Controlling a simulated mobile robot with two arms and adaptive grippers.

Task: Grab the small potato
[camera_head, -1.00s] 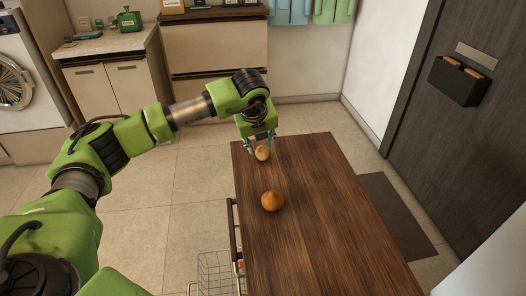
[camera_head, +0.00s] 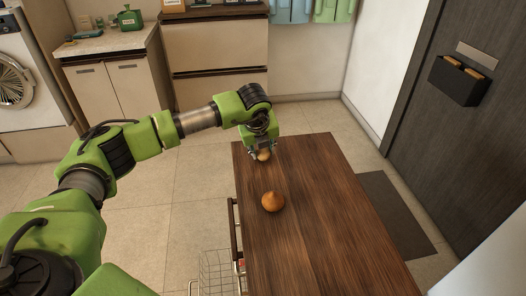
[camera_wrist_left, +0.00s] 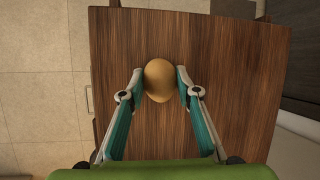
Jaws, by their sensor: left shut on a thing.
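The small potato (camera_head: 264,156) is a tan, rounded thing at the far end of the wooden table (camera_head: 318,225). My left gripper (camera_head: 263,153) comes down over it from above and is shut on it. In the left wrist view the potato (camera_wrist_left: 159,80) sits between the two fingertips of the left gripper (camera_wrist_left: 158,82), one on each side. The gripper hides the upper part of the potato in the head view. I cannot tell whether the potato still touches the table. My right gripper is not in view.
A larger orange-brown round thing (camera_head: 273,202), like an onion, lies on the table nearer to me. A wire basket (camera_head: 216,272) is at the table's left side. The rest of the tabletop is clear. Cabinets (camera_head: 112,88) stand behind, and a dark door (camera_head: 465,125) is at the right.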

